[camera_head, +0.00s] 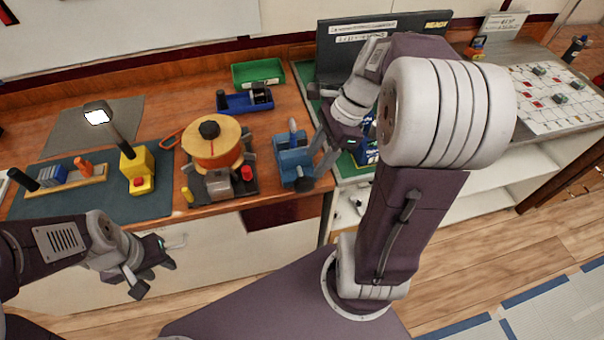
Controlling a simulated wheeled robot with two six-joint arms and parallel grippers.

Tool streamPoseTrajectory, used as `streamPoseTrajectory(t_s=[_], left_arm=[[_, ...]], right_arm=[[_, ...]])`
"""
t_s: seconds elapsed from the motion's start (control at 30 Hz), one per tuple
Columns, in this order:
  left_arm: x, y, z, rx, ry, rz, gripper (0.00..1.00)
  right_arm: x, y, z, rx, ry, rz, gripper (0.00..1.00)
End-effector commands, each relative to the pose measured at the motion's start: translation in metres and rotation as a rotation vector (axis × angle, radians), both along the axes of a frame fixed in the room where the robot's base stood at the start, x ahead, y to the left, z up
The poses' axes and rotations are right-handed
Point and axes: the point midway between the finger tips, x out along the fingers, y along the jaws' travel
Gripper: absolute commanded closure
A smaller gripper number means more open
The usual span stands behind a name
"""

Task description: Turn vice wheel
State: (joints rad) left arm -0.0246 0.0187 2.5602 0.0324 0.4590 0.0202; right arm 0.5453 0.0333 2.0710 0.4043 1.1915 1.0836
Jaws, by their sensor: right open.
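A blue vice (292,158) stands on the wooden bench near its front edge. A dark round part (303,184) at the vice's front looks like its wheel; its details are too small to tell. My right gripper (322,158) is open, just right of the vice, with its fingers pointing down towards it. I cannot tell whether a finger touches the vice. My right arm hides part of the bench behind it. My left gripper (155,279) looks open and empty, low in front of the bench at the left, well away from the vice.
Left of the vice are an orange-and-wood spool (212,148), a yellow lamp base (138,168) and a dark mat (100,205). Behind it are a blue tray (236,104) and a green tray (258,72). A dark panel (335,50) stands at the back.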

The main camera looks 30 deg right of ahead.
Motion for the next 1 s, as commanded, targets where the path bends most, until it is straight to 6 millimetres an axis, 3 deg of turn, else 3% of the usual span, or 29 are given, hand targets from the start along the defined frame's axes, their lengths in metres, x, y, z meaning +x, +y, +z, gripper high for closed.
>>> streamPoseTrajectory(t_s=[0.13,0.5,0.87,1.0], left_arm=[[0.0,0.0,-0.004,0.0,0.0,0.0,0.64],[0.0,0.0,-0.021,0.0,0.0,0.0,0.64],[0.0,0.0,-0.022,0.0,0.0,0.0,0.64],[0.0,0.0,-0.022,0.0,0.0,0.0,0.64]], right_arm=[[0.001,0.005,-0.013,0.002,0.003,0.003,0.55],[0.007,0.031,-0.078,0.002,0.002,0.004,0.55],[0.008,0.034,-0.084,-0.001,0.0,0.003,0.55],[0.008,0.034,-0.084,-0.001,0.0,0.003,0.94]])
